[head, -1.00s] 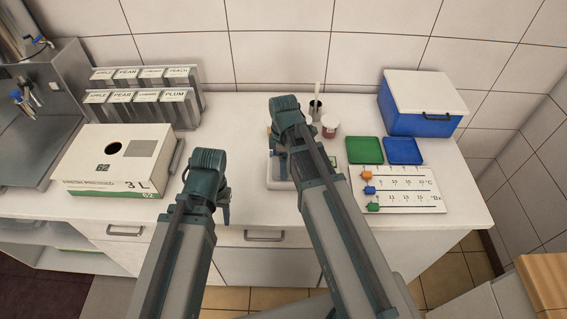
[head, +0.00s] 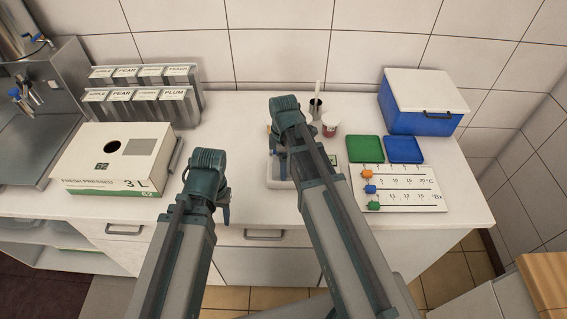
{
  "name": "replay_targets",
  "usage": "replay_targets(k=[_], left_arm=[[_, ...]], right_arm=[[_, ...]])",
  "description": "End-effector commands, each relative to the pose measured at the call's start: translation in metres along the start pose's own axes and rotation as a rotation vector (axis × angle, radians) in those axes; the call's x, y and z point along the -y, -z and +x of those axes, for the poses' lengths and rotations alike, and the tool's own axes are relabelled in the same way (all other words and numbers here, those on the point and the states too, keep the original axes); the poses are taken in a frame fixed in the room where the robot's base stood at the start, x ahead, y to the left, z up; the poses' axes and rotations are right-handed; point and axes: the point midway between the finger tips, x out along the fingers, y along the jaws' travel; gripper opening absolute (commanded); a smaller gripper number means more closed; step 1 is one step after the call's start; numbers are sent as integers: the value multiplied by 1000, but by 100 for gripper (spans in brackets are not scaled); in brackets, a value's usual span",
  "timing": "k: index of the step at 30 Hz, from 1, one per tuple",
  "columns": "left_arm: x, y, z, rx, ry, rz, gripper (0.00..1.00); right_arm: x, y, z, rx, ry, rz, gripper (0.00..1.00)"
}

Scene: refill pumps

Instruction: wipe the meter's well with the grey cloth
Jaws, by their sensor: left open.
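My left gripper (head: 224,205) hangs over the front edge of the counter, left of a white tray-like item (head: 280,184); it is open and holds nothing that I can see. My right gripper (head: 272,140) is over the back of this white item, mostly hidden by its own arm, so its jaws cannot be read. The white item is partly covered by the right arm. A small dark-edged thing (head: 332,159) shows just right of that arm. I cannot tell which of these is the meter. Its well and the grey cloth cannot be made out.
Behind the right arm are a dark cup with a stick (head: 316,108) and a red-filled jar (head: 329,128). Green (head: 365,149) and blue (head: 404,150) trays, a scale board (head: 410,190) and a blue cooler (head: 420,115) stand right.

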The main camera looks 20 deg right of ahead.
Motion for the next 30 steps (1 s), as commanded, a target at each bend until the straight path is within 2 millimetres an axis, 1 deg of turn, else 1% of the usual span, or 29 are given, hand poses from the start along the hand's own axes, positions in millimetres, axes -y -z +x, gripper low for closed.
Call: replay_targets(k=[15, 23, 30], left_arm=[[0, 0, 0, 0, 0, 0, 50], [0, 0, 0, 0, 0, 0, 50], [0, 0, 0, 0, 0, 0, 50]], right_arm=[[12, 0, 0, 0, 0, 0, 36], [11, 0, 0, 0, 0, 0, 36], [4, 0, 0, 0, 0, 0, 36]])
